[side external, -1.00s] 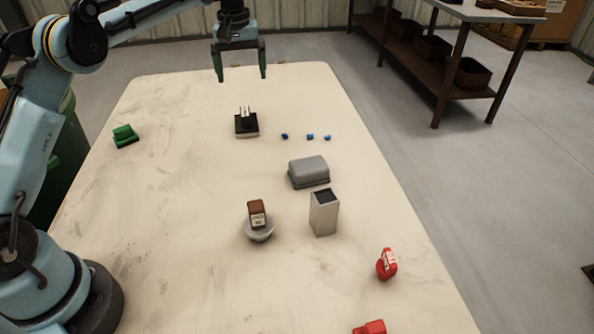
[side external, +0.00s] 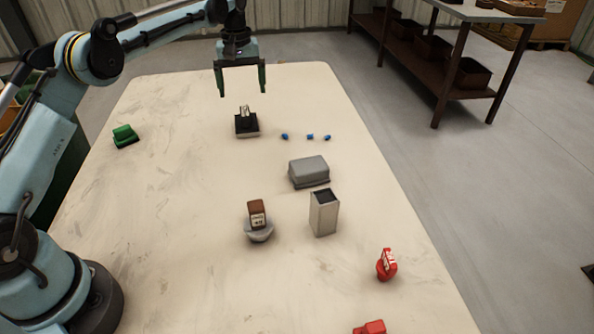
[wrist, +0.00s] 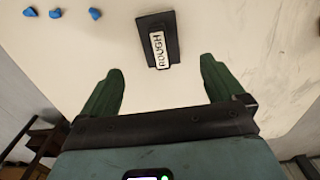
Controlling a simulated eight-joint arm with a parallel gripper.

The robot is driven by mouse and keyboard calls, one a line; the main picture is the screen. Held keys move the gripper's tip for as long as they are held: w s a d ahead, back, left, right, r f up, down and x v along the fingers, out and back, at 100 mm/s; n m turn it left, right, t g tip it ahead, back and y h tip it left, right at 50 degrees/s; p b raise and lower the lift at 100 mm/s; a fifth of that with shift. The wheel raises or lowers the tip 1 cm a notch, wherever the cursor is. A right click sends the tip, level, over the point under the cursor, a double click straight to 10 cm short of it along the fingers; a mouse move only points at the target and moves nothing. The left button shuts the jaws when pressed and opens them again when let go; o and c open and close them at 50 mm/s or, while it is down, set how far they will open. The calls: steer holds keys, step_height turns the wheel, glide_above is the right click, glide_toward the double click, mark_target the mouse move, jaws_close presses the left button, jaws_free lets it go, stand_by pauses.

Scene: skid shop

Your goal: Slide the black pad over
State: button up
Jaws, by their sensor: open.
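The black pad (side external: 247,126) sits on the cream table, near its far end. It has a raised upright part with a white label, which reads "ROUGH" in the wrist view (wrist: 172,25). My gripper (side external: 242,94) is open and empty above the table, just beyond the pad in the side view. In the wrist view, the two green fingers (wrist: 158,88) are spread wide, and the pad lies past their tips, between their lines. The fingers do not touch it.
Several small blue pieces (side external: 310,136) lie right of the pad. A grey block (side external: 309,171), an open-topped box (side external: 324,214), a brown labelled piece on a grey round base (side external: 257,216), a green block (side external: 124,135) and red items (side external: 387,264) stand elsewhere. The table's left middle is clear.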

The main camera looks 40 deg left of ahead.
mark_target(244, 111)
step_height(244, 111, down, 10)
steer(key=shift+r, duration=0.1)
stand_by(0.4)
steer(key=c, duration=1.1)
steer(key=shift+s+a, duration=0.1)
steer(key=shift+c, duration=0.2)
